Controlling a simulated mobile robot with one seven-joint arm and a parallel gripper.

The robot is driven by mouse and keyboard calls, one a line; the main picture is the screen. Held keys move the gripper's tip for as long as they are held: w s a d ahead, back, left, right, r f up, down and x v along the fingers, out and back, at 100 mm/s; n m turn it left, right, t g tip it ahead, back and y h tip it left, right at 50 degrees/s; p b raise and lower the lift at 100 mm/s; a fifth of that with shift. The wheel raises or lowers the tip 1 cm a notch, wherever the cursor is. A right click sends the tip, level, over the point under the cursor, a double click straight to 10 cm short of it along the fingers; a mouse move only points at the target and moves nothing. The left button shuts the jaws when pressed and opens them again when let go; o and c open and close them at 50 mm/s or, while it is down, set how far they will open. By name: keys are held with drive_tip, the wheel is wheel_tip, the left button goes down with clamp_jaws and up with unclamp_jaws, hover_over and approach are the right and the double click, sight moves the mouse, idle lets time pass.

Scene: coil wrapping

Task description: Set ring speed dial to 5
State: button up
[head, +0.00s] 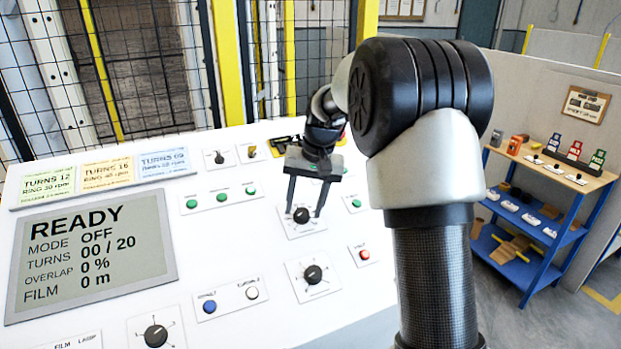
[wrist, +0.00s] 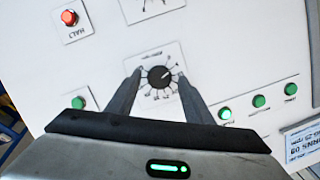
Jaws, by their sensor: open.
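A black round dial (head: 301,215) sits on a white scale plate (head: 321,222) in the middle of the white control panel. It also shows in the wrist view (wrist: 160,77), with a white pointer mark toward the upper right. Its label is too small and blurred to read, so I cannot confirm it is the ring speed dial. My gripper (head: 304,212) is open, with one finger on each side of this dial; it also shows in the wrist view (wrist: 160,71). I cannot tell whether the fingers touch the dial.
Another dial (head: 313,274) sits below, beside a red button (head: 364,255). Green buttons (head: 221,197) lie to the left. A screen (head: 91,258) reads READY, mode OFF, turns 00 / 20. A further dial (head: 155,335) is at the bottom. A shelf (head: 548,170) stands right.

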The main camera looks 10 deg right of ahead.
drive_tip(key=v, duration=1.6)
drive_tip(key=shift+r, duration=0.2)
drive_tip(key=s+a+r+n+t+h, duration=0.1)
drive_tip(key=s+a+r+t, duration=0.1)
drive_tip(key=s, duration=1.5)
drive_tip(key=s+f+n+t, duration=0.1)
drive_tip(key=s+f, duration=0.6)
drive_tip(key=s, duration=0.5)
drive_tip(key=shift+s+a+f+n+t+h, duration=0.3)
drive_tip(key=shift+s+a+f+n+h, duration=0.05)
drive_tip(key=shift+a+f+n+h, duration=0.05)
